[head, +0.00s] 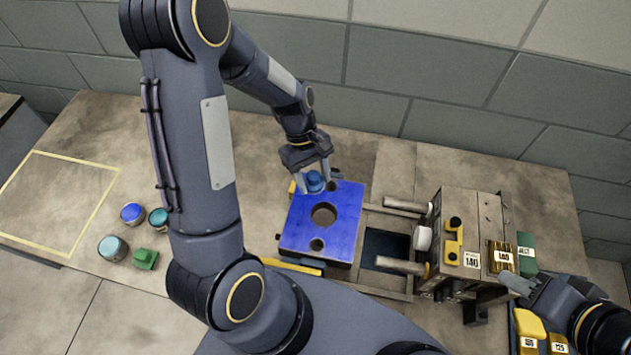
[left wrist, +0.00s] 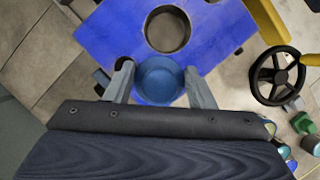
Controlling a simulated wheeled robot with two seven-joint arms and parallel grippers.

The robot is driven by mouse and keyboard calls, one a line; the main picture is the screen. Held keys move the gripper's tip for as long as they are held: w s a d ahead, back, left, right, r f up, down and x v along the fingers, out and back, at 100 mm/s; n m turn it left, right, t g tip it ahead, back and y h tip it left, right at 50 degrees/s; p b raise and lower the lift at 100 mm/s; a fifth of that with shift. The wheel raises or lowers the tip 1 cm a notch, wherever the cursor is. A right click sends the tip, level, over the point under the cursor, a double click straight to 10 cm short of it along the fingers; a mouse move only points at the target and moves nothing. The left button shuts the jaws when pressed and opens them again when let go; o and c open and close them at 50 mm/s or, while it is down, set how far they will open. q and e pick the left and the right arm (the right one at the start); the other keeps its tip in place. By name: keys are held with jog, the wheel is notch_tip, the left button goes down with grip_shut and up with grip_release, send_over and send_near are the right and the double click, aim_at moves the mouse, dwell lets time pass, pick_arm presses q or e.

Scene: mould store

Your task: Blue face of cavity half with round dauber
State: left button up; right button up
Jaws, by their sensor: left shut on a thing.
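The cavity half (head: 340,208) lies with its face up, and that face is blue over nearly all I can see. It has a large central hole and smaller holes near its edges. My left gripper (head: 314,178) is shut on the round blue dauber (head: 314,183), over the far edge of the face. In the left wrist view the dauber (left wrist: 160,78) sits between the two fingers, overlapping the face (left wrist: 105,35); I cannot tell whether it touches. My right gripper (head: 515,287) is at the lower right beside the labelled blocks; its jaws are unclear.
The other mould half (head: 468,215) stands to the right, with guide pillars (head: 405,204) between. Blue (head: 132,213) and teal (head: 158,219) pots, a larger teal pot (head: 113,248) and a green block (head: 145,259) are at left. A black handwheel (left wrist: 278,76) shows in the wrist view.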

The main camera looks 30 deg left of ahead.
pick_arm(q)
jog(key=shift+v, duration=0.8)
jog(key=shift+s+d+r, duration=0.15)
jog(key=shift+r, duration=1.05)
